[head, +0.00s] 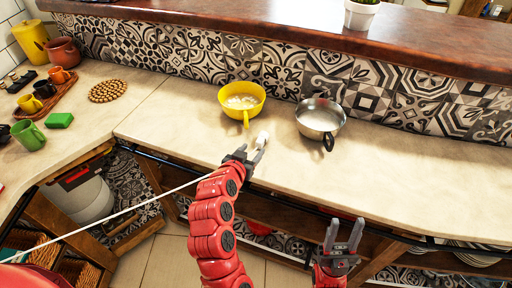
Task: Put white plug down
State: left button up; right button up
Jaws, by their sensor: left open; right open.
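The white plug (262,138) is on or just above the pale countertop, between the yellow pan and the steel pan and nearer the front edge. My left gripper (250,154) is open, with its fingertips right at the plug. I cannot tell whether they touch it. A white cord (130,209) runs from the lower left up to my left arm. Its link to the plug is hidden behind the arm. My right gripper (343,235) is open and empty, low in front of the counter.
A yellow pan (242,100) and a steel pan (319,117) with a black handle stand behind the plug. A woven trivet (108,91), green sponge (59,120), green mug (29,135) and wooden tray (52,98) are at left. The countertop at right is clear.

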pick_arm(q)
jog(key=v, duration=0.3)
jog(key=p+v, duration=0.2)
jog(key=p, duration=0.1)
jog(key=shift+w+r, duration=0.1)
jog(key=shift+r, duration=0.1)
jog(key=shift+s+a+p, duration=0.15)
jog(key=shift+s+p, duration=0.3)
jog(key=shift+p, duration=0.15)
